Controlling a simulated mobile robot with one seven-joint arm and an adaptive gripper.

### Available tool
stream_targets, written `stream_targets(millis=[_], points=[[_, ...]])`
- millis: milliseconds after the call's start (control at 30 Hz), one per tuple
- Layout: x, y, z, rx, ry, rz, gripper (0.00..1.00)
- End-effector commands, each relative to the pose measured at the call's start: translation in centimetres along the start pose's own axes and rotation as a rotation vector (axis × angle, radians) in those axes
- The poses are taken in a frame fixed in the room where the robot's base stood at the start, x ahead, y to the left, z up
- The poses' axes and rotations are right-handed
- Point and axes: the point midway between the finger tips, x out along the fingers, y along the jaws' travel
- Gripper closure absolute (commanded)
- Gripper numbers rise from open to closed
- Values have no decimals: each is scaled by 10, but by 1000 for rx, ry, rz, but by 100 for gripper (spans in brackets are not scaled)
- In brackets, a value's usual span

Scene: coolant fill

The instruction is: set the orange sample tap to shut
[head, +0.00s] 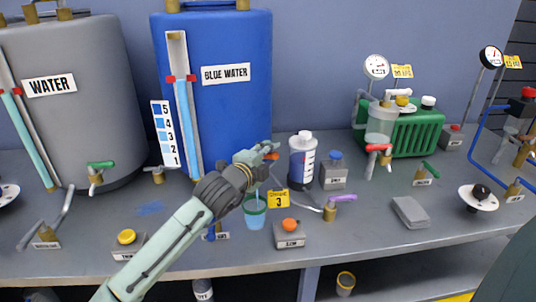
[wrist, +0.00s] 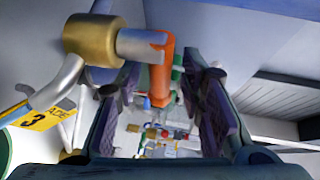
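The orange sample tap's handle (wrist: 161,74) shows in the wrist view as an upright bar on a grey stem with a brass body (wrist: 92,40). The fingers are apart; I cannot tell whether one touches the handle. In the head view, my gripper (head: 266,152) is in front of the blue tank, and a bit of the orange handle (head: 271,156) shows at its tip. The rest of the tap is mostly hidden by my gripper there.
Below my gripper stands a cup with a green rim (head: 255,213), beside a yellow tag marked 3 (head: 279,198). A white bottle (head: 302,158) stands close to the right.

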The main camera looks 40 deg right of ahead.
Motion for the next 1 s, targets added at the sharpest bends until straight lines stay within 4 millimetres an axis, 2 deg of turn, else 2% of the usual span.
stream_targets(millis=[100, 633, 1000], points=[[0, 0, 0, 0, 0, 0, 64], [0, 0, 0, 0, 0, 0, 100], [2, 4, -2, -3, -29, -1, 100]])
